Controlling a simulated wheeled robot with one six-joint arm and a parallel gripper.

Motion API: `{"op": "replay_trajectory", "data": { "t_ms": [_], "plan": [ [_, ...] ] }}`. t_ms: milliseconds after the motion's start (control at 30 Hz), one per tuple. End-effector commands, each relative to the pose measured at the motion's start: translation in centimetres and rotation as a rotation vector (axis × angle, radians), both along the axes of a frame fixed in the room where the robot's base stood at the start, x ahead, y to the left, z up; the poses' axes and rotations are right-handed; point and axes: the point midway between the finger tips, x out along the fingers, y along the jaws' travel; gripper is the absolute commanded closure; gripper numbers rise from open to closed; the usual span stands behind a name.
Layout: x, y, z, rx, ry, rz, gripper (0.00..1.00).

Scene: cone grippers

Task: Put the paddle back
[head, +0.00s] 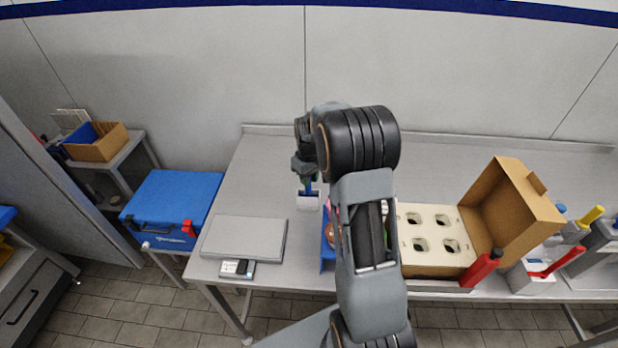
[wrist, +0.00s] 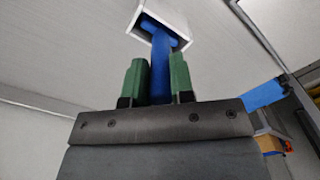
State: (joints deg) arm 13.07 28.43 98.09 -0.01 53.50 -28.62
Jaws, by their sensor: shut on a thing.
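The blue paddle (wrist: 159,70) shows in the wrist view as an upright handle between the green fingertips of my gripper (wrist: 159,78). My gripper is shut on it. My arm hides part of the table.
A grey scale (head: 243,238) lies left of the holder on the table (head: 260,180). An open carton (head: 430,225) with a holed insert stands right of my arm. A blue item (head: 327,252) is partly hidden by my arm. A blue cooler (head: 172,200) stands at left. The back of the table is clear.

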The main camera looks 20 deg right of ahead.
Motion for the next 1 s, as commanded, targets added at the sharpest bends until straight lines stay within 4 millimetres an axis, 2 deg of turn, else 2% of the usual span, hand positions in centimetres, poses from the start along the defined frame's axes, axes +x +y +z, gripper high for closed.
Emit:
{"op": "replay_trajectory", "data": {
  "t_ms": [533, 567, 600, 833, 1000],
  "plan": [
    [0.0, 0.0, -1.1, 0.0, 0.001, 0.0, 1.0],
    [0.0, 0.0, -1.1, 0.0, 0.0, 0.0, 0.75],
    [0.0, 0.0, -1.0, 0.0, 0.0, 0.0, 0.72],
    [0.0, 0.0, -1.0, 0.0, 0.0, 0.0, 0.5],
    [0.0, 0.0, -1.0, 0.0, 0.0, 0.0, 0.48]
  ]
}}
